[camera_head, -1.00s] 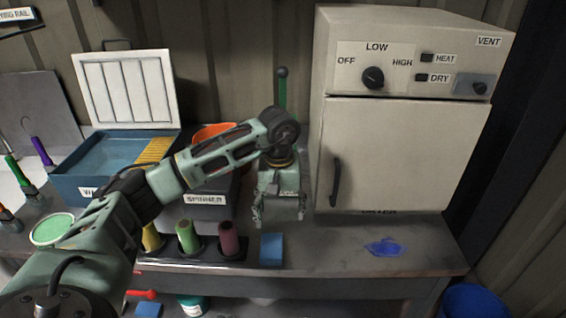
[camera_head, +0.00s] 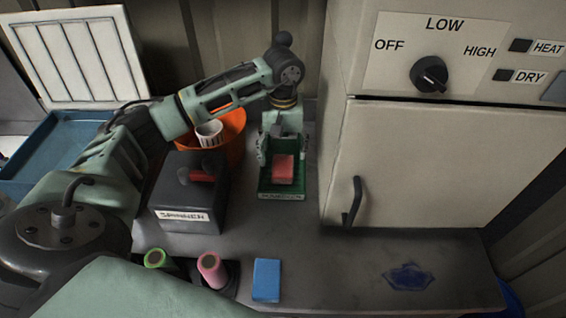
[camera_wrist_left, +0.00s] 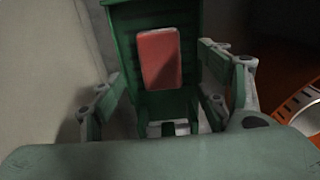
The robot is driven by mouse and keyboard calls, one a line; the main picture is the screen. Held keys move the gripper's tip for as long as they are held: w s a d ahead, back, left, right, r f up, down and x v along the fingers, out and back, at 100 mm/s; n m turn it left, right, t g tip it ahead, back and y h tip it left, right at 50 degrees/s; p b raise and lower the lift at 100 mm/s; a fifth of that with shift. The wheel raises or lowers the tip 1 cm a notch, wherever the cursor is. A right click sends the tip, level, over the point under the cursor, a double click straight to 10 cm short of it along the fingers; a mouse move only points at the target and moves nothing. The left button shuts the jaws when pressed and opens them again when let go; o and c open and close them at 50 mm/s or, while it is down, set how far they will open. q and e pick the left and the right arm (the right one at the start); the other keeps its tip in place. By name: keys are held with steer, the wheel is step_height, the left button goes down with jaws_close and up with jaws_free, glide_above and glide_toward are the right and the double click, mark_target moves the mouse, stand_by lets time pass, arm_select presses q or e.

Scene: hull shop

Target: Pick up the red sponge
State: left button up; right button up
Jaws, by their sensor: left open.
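The red sponge (camera_head: 284,168) lies in a green tray (camera_head: 281,193) on the bench, left of the dryer. In the left wrist view the sponge (camera_wrist_left: 160,58) lies inside the green tray (camera_wrist_left: 122,40), ahead of the fingers. My left gripper (camera_head: 282,160) is open, with its fingers spread to either side of the sponge. In the wrist view the open fingers (camera_wrist_left: 158,100) show a gap to the sponge on both sides. My right gripper is not in view.
The dryer cabinet (camera_head: 420,160) stands close on the right. The spinner box (camera_head: 185,215) and an orange bowl (camera_head: 232,140) are on the left. A blue sponge (camera_head: 266,278) and pink and green rolls lie in front. A blue patch (camera_head: 409,277) marks the bench at right.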

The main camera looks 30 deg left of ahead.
mark_target(283, 165)
arm_select(q)
steer(key=shift+s+f+p, duration=0.1)
steer(key=shift+f+p, duration=0.2)
steer(key=shift+f, duration=0.05)
steer(key=f+p, duration=0.2)
steer(key=f, duration=0.2)
steer(key=shift+w+f, duration=0.2)
steer(key=shift+a+f, duration=0.1)
steer(key=shift+f, duration=0.05)
steer(key=c, duration=0.9)
steer(key=shift+c, duration=0.7)
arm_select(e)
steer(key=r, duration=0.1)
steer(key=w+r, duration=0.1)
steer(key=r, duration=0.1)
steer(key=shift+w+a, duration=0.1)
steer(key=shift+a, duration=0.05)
